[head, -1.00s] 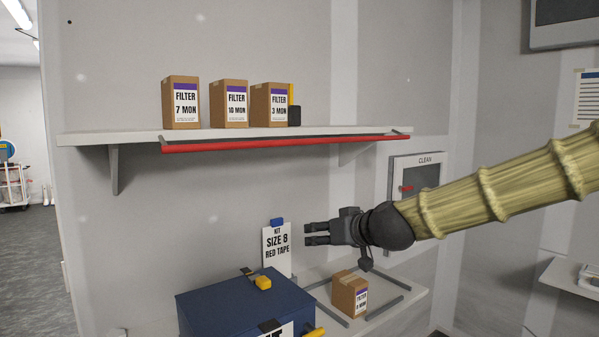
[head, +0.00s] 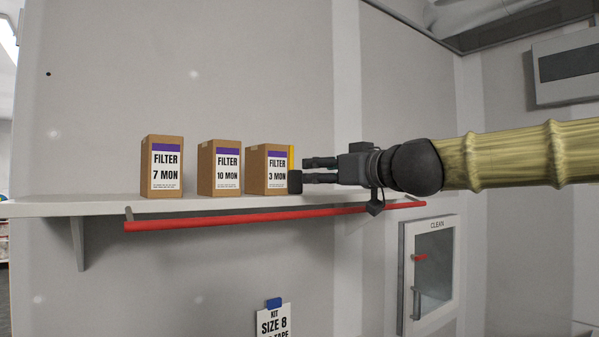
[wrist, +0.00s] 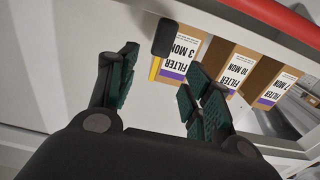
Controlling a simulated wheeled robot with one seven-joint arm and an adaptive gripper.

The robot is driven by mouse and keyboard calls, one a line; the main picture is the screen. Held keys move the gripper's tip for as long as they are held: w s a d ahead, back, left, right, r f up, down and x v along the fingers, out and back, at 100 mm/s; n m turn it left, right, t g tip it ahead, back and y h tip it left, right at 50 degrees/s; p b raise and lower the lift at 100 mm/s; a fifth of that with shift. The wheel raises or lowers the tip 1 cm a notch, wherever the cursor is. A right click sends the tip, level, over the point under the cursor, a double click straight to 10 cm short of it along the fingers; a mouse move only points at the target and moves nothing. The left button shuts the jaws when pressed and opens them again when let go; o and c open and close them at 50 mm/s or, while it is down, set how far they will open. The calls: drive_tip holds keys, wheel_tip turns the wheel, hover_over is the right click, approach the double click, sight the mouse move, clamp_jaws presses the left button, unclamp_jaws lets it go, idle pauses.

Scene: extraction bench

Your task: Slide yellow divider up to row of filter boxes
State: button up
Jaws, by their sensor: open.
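The yellow divider (head: 291,158) stands upright on the shelf with a black block (head: 295,182) at its foot. It is at the right end of the row, close beside the FILTER 3 MON box (head: 266,170); I cannot tell whether they touch. My gripper (head: 307,170) is at shelf height just right of the divider, fingers pointing left at it. In the wrist view my gripper (wrist: 163,65) is open and empty, with the divider (wrist: 154,68) ahead between the fingertips. The FILTER 10 MON box (head: 225,168) and FILTER 7 MON box (head: 162,167) stand further left, with gaps between the boxes.
The white shelf (head: 90,207) has a red rail (head: 270,216) along its front, below the boxes. A CLEAN cabinet (head: 428,275) hangs on the wall below right. The space above the boxes is clear.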

sight(298, 173)
drive_tip(key=p+x, duration=0.1)
drive_tip(key=x, duration=0.2)
drive_tip(key=shift+w+a+r, duration=0.1)
drive_tip(key=shift+w, duration=0.15)
drive_tip(key=shift+p+x, duration=0.55)
drive_tip(key=shift+x, duration=1.85)
clamp_jaws()
